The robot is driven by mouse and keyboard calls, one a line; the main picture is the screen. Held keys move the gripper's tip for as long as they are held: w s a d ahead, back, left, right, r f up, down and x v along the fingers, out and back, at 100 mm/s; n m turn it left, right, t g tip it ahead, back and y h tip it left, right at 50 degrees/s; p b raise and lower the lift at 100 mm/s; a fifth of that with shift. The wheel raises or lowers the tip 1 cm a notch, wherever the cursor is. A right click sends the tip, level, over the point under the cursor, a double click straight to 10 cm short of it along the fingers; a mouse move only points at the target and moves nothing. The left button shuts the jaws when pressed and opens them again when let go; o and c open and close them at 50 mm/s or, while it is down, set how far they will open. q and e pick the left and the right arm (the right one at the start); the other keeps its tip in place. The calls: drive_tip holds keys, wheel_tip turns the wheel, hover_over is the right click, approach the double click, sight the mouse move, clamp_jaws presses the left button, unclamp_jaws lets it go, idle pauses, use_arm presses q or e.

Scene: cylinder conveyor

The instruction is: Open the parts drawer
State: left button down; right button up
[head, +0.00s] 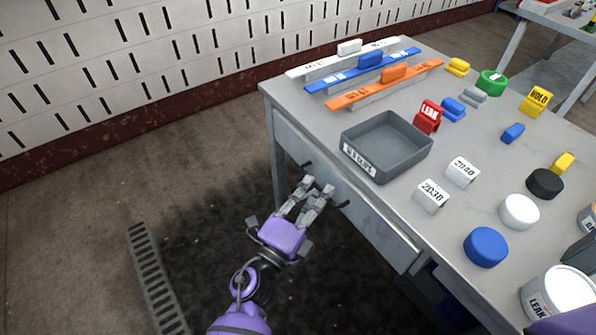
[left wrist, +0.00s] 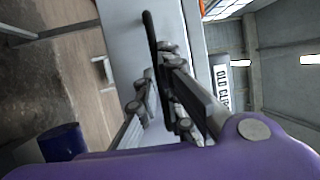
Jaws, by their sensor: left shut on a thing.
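The parts drawer (head: 378,226) is in the front of the grey table, below its top, and looks shut or nearly so. Its dark bar handle (head: 342,204) shows on either side of my left gripper (head: 319,188). In the left wrist view the black handle (left wrist: 150,32) runs between the fingers of my left gripper (left wrist: 154,92) against the pale drawer front. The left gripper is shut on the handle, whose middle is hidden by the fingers. My right gripper is not in view.
On the table (head: 305,118) stand a grey tray (head: 412,160), white label tents (head: 431,196), a red tent (head: 428,116), a blue cylinder (head: 486,247) and coloured bars (head: 385,86). A floor grate (head: 155,280) lies at left. The floor before the drawer is clear except for my arm.

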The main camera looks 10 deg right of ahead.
use_arm(q)
drive_tip(key=s+a+p, duration=0.1)
drive_tip(key=s+a, duration=0.4)
drive_tip(key=a, duration=0.8)
drive_tip(key=s+a+p, duration=0.1)
drive_tip(key=s+a, duration=0.4)
drive_tip(key=a, duration=0.9)
drive_tip(key=shift+a+f, duration=0.1)
drive_tip(key=c, duration=1.9)
unclamp_jaws()
